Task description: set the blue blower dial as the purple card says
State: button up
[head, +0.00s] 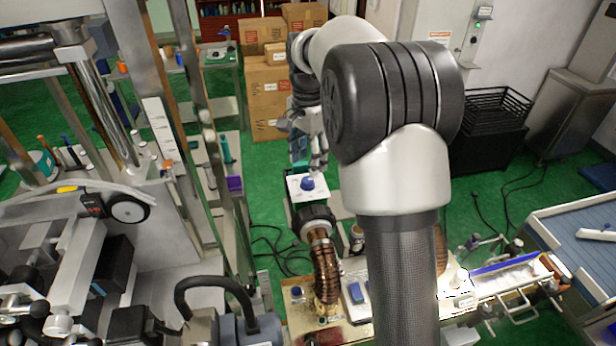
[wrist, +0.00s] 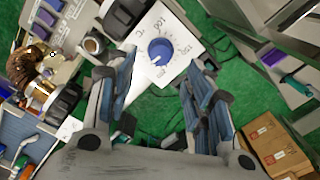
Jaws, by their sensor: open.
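The blue blower dial (head: 308,183) sits on a white plate (head: 295,190) with printed scale marks, below my gripper in the head view. In the wrist view the dial (wrist: 160,50) is round and shows a pale mark near its lower edge; the scale numbers around it are too small to read surely. My gripper (wrist: 150,80) is open and empty, its two fingers apart on either side below the dial, not touching it. In the head view my gripper (head: 316,160) is partly hidden by my arm. A small purple item (head: 235,184) is on the left shelf; I cannot tell if it is the card.
A ribbed copper-coloured hose (head: 326,272) and a black collar (head: 313,222) stand just below the plate. Metal posts and shelves (head: 215,170) are to the left. Cardboard boxes (head: 268,95) stand behind.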

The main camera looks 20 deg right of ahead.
aim_at(308, 179)
notch_tip(308, 179, down, 6)
jog(key=shift+r, duration=0.1)
jog(key=shift+c, duration=0.3)
jog(key=c, duration=1)
